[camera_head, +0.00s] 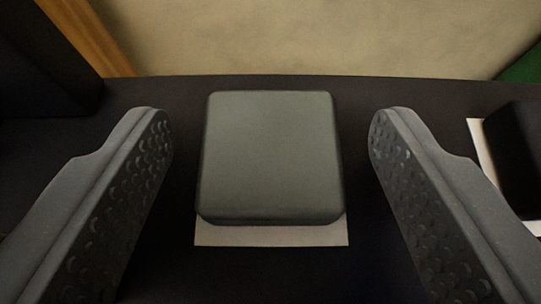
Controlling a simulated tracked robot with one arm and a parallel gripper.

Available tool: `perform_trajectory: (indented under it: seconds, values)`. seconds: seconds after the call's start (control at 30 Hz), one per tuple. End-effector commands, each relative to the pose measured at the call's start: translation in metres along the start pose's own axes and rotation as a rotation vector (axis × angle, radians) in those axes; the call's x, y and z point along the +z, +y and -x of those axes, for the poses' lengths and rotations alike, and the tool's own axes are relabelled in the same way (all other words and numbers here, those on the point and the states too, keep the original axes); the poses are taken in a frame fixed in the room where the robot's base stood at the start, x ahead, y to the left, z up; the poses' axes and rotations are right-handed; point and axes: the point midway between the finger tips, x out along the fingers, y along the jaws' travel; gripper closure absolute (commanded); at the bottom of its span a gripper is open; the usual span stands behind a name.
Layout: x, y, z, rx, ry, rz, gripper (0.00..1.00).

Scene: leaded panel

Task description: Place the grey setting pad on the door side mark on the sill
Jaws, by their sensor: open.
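The grey setting pad (270,155) is a rounded grey block in the middle of the view. It rests on a pale mark (270,235) on the dark surface (180,270); a strip of the mark shows along the pad's near edge, and the rest is hidden under the pad. My gripper (271,125) is open. Its two grey studded fingers stand to the left and right of the pad, with a gap on each side, touching neither side. I cannot tell from this view which mark is the door side one.
At the right edge a black block (518,150) sits on another pale patch (479,135). A dark upright shape (45,60) and a wooden strip (95,35) stand at upper left. A beige area (310,35) lies beyond the dark surface, with a green corner (525,65) at far right.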

Motion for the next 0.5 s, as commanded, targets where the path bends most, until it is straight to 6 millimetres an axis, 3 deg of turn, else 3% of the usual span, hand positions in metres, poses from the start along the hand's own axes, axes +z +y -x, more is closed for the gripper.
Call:
perform_trajectory:
  seconds: [0.27,0.5]
  values:
    - [-0.001,0.000,0.023,0.000,0.000,0.000,0.39]
    - [-0.002,0.001,0.058,0.000,0.000,-0.001,0.39]
